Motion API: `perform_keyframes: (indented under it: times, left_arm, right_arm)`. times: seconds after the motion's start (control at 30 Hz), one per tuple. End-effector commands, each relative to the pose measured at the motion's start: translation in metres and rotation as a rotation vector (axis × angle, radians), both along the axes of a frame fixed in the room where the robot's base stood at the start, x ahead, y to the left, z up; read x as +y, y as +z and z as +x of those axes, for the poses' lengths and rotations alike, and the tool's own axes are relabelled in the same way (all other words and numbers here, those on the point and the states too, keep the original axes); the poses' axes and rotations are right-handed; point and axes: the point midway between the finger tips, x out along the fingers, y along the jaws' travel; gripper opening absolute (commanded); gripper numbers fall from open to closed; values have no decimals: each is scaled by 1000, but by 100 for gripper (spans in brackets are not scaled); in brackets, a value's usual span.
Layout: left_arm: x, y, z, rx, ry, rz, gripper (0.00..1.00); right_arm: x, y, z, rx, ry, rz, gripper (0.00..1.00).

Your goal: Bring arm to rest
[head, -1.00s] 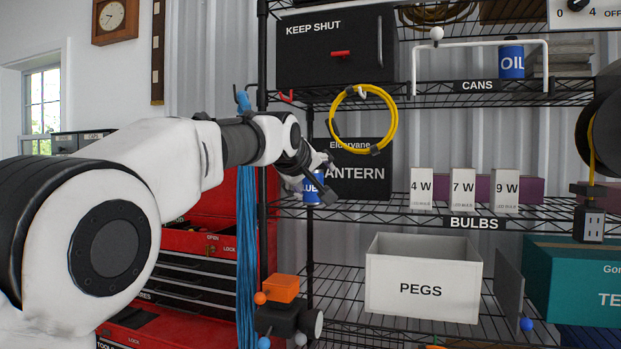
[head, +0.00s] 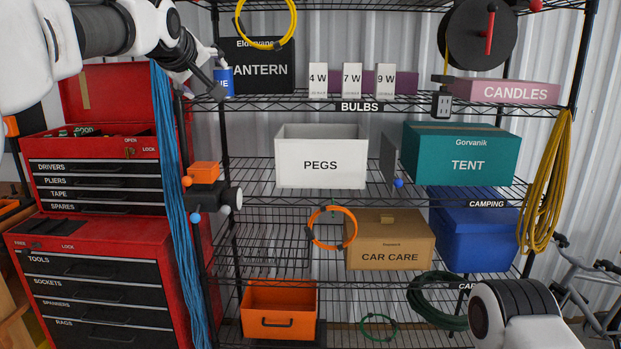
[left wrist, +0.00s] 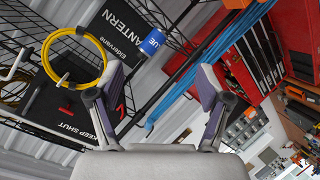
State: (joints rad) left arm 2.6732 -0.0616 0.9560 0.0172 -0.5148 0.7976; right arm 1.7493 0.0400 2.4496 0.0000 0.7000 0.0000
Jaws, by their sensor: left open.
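My left arm comes in from the top left of the head view. Its gripper (head: 207,77) is at the left end of the bulb shelf, by a blue can (head: 223,82). In the left wrist view my left gripper (left wrist: 163,78) has its two fingers wide apart with nothing between them. The blue can (left wrist: 152,42) shows beyond the fingers there, apart from them. Part of my right arm (head: 520,315) shows at the bottom right of the head view. Its gripper is out of view.
The wire rack holds a lantern box (head: 262,65), a pegs bin (head: 320,180) and a tent box (head: 460,152). A red tool chest (head: 105,215) and hanging blue rope (head: 172,200) stand left. A yellow coil (left wrist: 100,60) is near the left gripper's finger.

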Motion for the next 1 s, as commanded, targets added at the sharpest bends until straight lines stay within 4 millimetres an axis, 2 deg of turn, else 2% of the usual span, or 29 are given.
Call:
perform_keyframes:
  times: [0.03, 0.17, 0.37, 0.47, 0.57, 0.67, 0.77, 0.8, 0.87, 0.9, 0.97, 1.0]
  left_arm:
    - [0, -13, 5, 18, 0, 0, 78]
    - [1, -37, 16, 53, 1, -2, 78]
    - [4, -89, 34, 127, 4, -6, 78]
    - [7, -126, 41, 183, 6, -9, 78]
    - [10, -172, 46, 255, 10, -10, 78]
    - [13, -228, 46, 345, 15, -13, 78]
    - [18, -305, 38, 465, 22, -16, 78]
    - [21, -341, 32, 519, 24, -18, 78]
    - [24, -395, 18, 599, 26, -16, 78]
    - [26, -431, 7, 650, 25, -12, 78]
    - [29, -482, -15, 725, 20, -4, 78]
    - [31, -514, -31, 774, 15, 2, 78]
  right_arm:
    - [0, 0, 0, 0, 0, 0, 40]
    - [0, 0, 0, -1, 0, 0, 40]
    - [0, 0, 0, -1, 0, 0, 40]
    - [0, 0, 0, -1, 0, 0, 40]
    - [0, 0, 0, 0, 0, 0, 40]
    - [0, 0, 0, 0, 0, 0, 40]
    - [0, 0, 0, 0, 0, 0, 40]
    - [0, 0, 0, 0, 0, 0, 40]
    - [0, 0, 0, 0, 0, 0, 40]
    - [0, 0, 0, 0, 0, 0, 40]
    - [0, 0, 0, 0, 0, 0, 40]
    - [0, 0, 0, 0, 0, 0, 40]
